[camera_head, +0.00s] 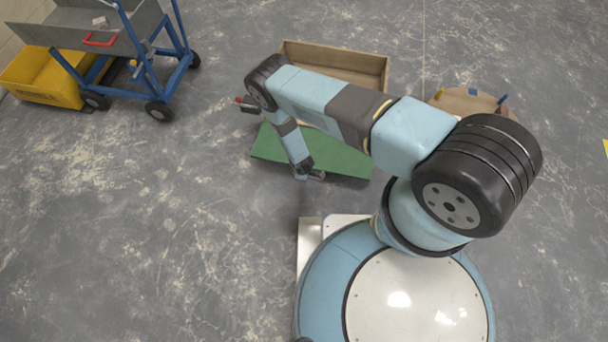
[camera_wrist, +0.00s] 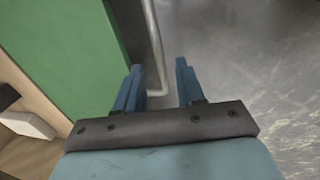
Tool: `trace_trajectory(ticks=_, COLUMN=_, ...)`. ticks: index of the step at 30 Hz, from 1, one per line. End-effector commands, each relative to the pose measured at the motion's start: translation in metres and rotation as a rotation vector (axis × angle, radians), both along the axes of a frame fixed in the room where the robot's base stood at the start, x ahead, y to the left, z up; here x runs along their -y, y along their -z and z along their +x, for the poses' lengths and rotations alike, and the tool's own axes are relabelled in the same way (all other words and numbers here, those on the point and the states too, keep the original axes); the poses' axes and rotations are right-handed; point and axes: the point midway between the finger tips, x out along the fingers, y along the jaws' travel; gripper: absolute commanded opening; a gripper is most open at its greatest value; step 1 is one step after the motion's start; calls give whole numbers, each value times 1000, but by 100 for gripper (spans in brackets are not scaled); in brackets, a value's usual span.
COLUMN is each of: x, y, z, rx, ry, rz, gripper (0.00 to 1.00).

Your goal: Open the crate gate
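The crate (camera_head: 335,62) is a wooden box behind my arm in the head view. Its green gate (camera_head: 345,160) is a flat panel on the near side of the crate, partly covered by my forearm; its exact angle is hard to tell. In the wrist view the green gate (camera_wrist: 65,45) fills the upper left, with a bent grey metal handle (camera_wrist: 154,40) along its right side. My gripper (camera_wrist: 158,68) is open, and the handle's lower bend shows between its two blue fingers. I cannot tell whether they touch it. In the head view my gripper (camera_head: 316,175) is at the gate's near edge.
A blue wheeled cart (camera_head: 150,70) with a grey tray and a yellow tub (camera_head: 45,78) stand at the upper left. A round tan thing (camera_head: 465,101) with coloured bits lies right of the crate. A white block (camera_wrist: 28,123) shows at lower left. Floor at left is clear.

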Motion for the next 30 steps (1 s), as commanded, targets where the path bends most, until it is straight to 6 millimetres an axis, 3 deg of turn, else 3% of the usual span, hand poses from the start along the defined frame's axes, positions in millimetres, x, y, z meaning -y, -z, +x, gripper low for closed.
trace_trajectory(ticks=6, x=1, y=17, z=3, rx=0, ry=0, rz=0, gripper=38)
trace_trajectory(ticks=17, x=1, y=20, z=4, rx=0, ry=0, rz=0, gripper=38)
trace_trajectory(ticks=30, x=1, y=20, z=4, rx=-1, ry=0, rz=0, gripper=0)
